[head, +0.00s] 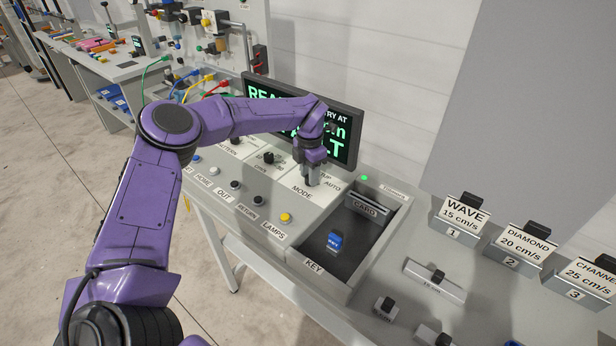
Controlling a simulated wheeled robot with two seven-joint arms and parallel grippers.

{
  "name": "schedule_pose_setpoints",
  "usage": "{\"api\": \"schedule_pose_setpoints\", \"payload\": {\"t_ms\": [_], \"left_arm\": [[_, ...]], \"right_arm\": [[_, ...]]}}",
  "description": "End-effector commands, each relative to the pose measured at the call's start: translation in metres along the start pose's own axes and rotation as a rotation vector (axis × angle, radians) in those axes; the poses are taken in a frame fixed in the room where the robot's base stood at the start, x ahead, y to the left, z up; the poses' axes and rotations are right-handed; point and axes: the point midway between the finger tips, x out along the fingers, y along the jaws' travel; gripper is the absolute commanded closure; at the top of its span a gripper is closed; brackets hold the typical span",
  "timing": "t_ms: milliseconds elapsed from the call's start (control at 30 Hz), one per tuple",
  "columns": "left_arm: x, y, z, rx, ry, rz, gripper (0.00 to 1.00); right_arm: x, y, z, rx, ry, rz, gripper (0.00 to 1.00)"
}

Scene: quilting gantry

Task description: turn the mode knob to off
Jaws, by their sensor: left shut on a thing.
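The mode knob sits on the white plate labelled MODE (302,192) on the grey console, with SETUP and AUTO marks partly visible. My left gripper (311,181) points down over this plate and is shut on the mode knob, which its fingers hide. I cannot tell which mark the knob points to, and no OFF mark is readable. My right gripper does not show.
A screen (350,150) with green text stands close behind my left gripper. To the right is a recessed tray (352,278) with a blue key (334,241) and a CARD slot (365,208). Buttons, including a yellow one (286,217), line the front.

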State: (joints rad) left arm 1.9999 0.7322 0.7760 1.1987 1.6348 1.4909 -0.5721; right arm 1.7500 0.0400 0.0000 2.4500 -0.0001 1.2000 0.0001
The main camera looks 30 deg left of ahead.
Motion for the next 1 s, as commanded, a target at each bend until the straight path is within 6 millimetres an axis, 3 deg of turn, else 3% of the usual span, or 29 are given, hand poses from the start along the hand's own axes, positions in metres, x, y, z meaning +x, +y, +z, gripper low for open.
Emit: {"api": "schedule_pose_setpoints", "payload": {"t_ms": [100, 1000], "left_arm": [[0.006, -0.002, 0.001, -0.098, -0.004, -0.002, 0.95], [0.005, 0.001, 0.000, -0.955, -0.005, 0.000, 0.96]], "right_arm": [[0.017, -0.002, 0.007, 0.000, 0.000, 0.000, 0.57], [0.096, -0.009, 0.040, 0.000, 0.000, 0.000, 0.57]]}}
